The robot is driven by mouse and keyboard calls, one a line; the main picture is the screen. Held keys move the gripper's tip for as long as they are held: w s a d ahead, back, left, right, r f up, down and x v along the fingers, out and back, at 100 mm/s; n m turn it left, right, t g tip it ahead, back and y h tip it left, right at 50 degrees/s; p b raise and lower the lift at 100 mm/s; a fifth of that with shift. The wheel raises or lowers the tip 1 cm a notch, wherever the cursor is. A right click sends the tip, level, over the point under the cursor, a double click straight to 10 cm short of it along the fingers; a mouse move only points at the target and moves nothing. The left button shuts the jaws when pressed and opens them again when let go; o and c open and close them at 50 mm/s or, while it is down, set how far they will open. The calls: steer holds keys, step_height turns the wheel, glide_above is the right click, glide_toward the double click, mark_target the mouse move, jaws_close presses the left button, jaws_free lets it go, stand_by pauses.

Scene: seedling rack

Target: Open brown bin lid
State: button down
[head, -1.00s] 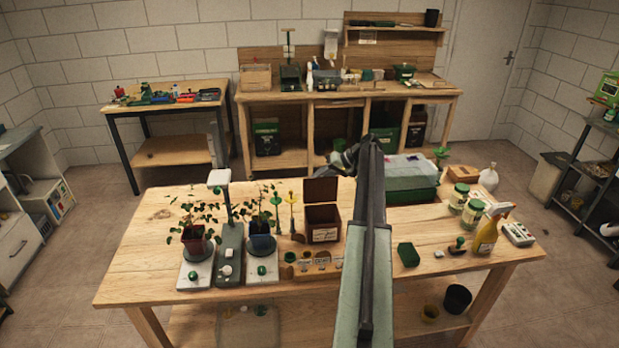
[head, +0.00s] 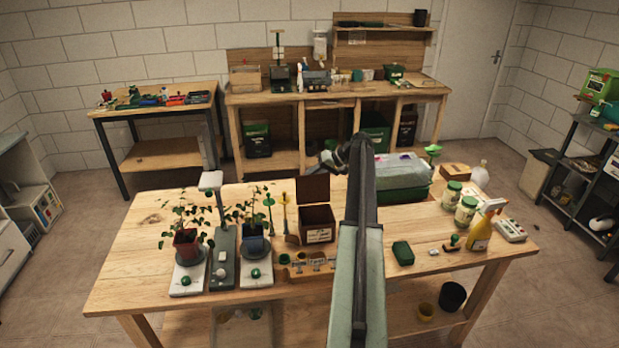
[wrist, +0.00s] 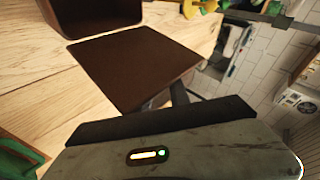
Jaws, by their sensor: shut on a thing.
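The brown bin (head: 318,219) stands on the near wooden table, right of the potted plants, with a pale label on its front. Its brown lid (head: 312,187) stands raised at the back edge, and the bin's dark inside shows. In the wrist view the lid (wrist: 135,62) is a flat dark square reaching toward the jaws, with the bin (wrist: 92,14) at the upper left. My gripper (head: 337,160) is behind and right of the lid in the head view, partly hidden by my arm. In the wrist view my gripper (wrist: 168,103) is shut on the lid's edge.
A clear-lidded green tray (head: 402,175) stands right of my arm. Two plants (head: 186,242) (head: 254,243) stand left of the bin. A rack of small pots (head: 305,268) sits in front of it. A green box (head: 403,253) and a yellow spray bottle (head: 484,230) are at right.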

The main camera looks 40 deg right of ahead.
steer(key=c, duration=1.5)
jaws_free()
steer(key=shift+s+d+f, duration=0.1)
steer(key=shift+d+f, duration=0.05)
steer(key=shift+f, duration=0.05)
steer(key=shift+o, duration=1.1)
steer(key=shift+d+f, duration=0.1)
steer(key=shift+f, duration=0.05)
steer(key=p+v, duration=0.5)
steer(key=v, duration=0.2)
steer(key=shift+r, duration=0.4)
steer(key=shift+s, duration=0.15)
